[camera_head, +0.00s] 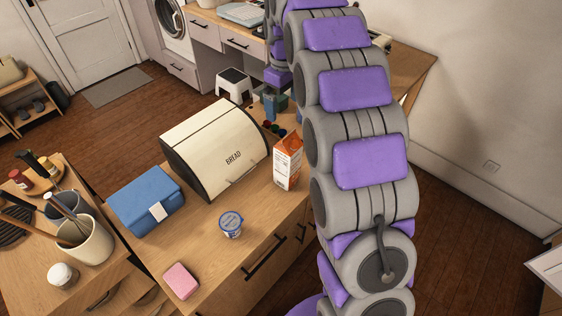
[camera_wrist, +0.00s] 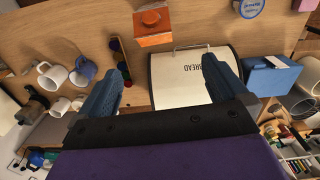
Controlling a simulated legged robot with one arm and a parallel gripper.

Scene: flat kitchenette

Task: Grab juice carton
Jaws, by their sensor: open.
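The juice carton (camera_head: 287,166) is an orange and white box with a gable top, standing upright on the wooden counter to the right of the bread bin. In the wrist view its orange top and side (camera_wrist: 153,26) show at the top centre. My gripper (camera_wrist: 165,63) is open, with its two dark blue fingers spread wide and nothing between them touching. The carton lies beyond the fingertips, apart from them. In the head view my arm rises just right of the carton, and my gripper shows only partly behind it.
A cream bread bin (camera_head: 215,148) stands close beside the carton. A blue box (camera_head: 146,200), a yogurt cup (camera_head: 231,224) and a pink sponge (camera_head: 181,281) are on the same counter. Several mugs (camera_wrist: 58,78) stand left in the wrist view. Bare counter lies in front of the carton.

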